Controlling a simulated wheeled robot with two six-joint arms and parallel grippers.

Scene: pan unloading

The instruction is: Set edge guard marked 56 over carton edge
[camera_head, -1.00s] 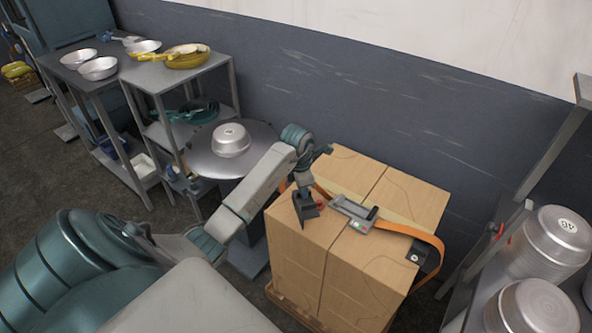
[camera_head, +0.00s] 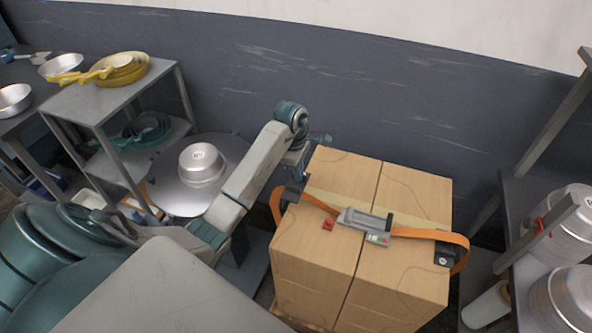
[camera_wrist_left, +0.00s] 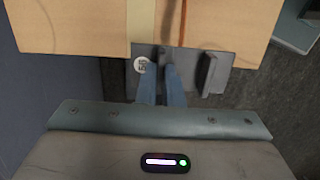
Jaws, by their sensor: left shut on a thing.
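A dark edge guard (camera_head: 290,192) is at the left edge of the carton stack (camera_head: 325,245). My left gripper (camera_head: 297,178) is shut on it. In the left wrist view, the gripper fingers (camera_wrist_left: 162,84) pinch the guard (camera_wrist_left: 205,58), whose round white label (camera_wrist_left: 142,66) is too small to read surely. The guard lies along the carton edge; I cannot tell whether it is fully seated. An orange strap (camera_head: 420,233) crosses the carton top through a grey ratchet buckle (camera_head: 366,222). Another dark guard (camera_head: 443,254) sits at the right edge. My right gripper is not in view.
A small red piece (camera_head: 327,225) lies on the carton top. A round metal table (camera_head: 170,195) with a pan stack (camera_head: 201,163) stands left of the cartons. A shelf with pans (camera_head: 575,215) stands at right. A wall is behind.

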